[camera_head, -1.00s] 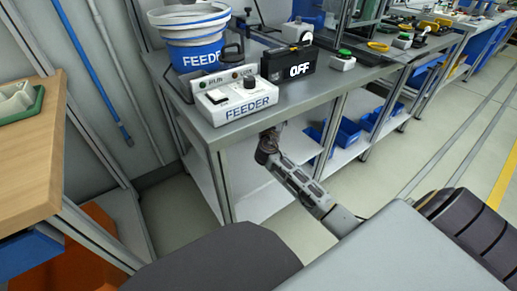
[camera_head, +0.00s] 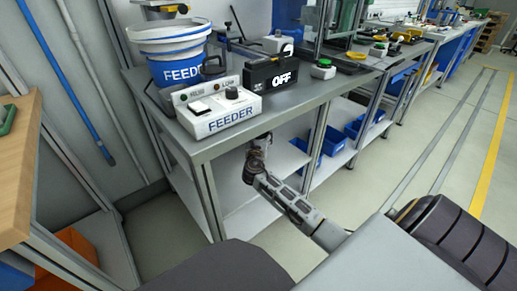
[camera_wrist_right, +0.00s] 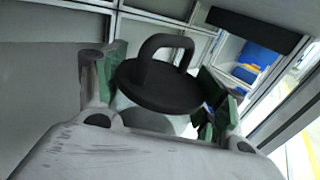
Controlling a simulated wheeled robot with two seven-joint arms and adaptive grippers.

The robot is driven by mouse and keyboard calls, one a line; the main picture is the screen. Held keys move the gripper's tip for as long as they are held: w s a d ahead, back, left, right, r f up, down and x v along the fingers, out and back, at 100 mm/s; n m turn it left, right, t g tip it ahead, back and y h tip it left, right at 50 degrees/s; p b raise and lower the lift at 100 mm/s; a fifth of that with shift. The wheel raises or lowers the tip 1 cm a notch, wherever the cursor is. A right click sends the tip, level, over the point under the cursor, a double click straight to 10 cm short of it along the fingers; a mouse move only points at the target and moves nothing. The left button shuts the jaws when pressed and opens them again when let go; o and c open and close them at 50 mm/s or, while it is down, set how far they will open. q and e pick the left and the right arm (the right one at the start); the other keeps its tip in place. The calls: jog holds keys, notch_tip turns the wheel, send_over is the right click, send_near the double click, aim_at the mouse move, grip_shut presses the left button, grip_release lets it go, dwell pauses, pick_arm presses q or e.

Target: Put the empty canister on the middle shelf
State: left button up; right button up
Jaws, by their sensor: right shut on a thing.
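The canister (camera_wrist_right: 160,88) has a black lid with a loop handle and a pale body. In the right wrist view it sits between the green-padded fingers of my right gripper (camera_wrist_right: 163,92), which is shut on it. In the head view my right arm reaches in under the bench top, and the gripper and held canister are hidden behind its edge. A pale shelf (camera_head: 236,196) shows below the bench top; I cannot tell how high above it the canister is. My left gripper is not in view.
On the bench stand a FEEDER control box (camera_head: 218,113), a white-and-blue bucket (camera_head: 174,62), a dark handled object (camera_head: 213,66) and a black OFF box (camera_head: 273,80). Blue bins (camera_head: 333,140) sit on the shelf to the right. Bench legs (camera_head: 209,196) frame the shelf opening.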

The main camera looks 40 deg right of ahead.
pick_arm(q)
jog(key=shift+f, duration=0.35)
pick_arm(e)
jog(key=shift+f, duration=0.45)
jog(key=shift+f+b, duration=1.15)
jog(key=shift+f, duration=0.5)
jog(key=shift+f+b, duration=0.5)
jog(key=shift+f, duration=0.35)
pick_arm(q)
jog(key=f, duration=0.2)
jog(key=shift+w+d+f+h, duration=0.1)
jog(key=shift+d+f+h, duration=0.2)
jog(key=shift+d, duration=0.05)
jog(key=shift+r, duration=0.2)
pick_arm(e)
jog(key=shift+f, duration=0.1)
jog(key=o, duration=1.1)
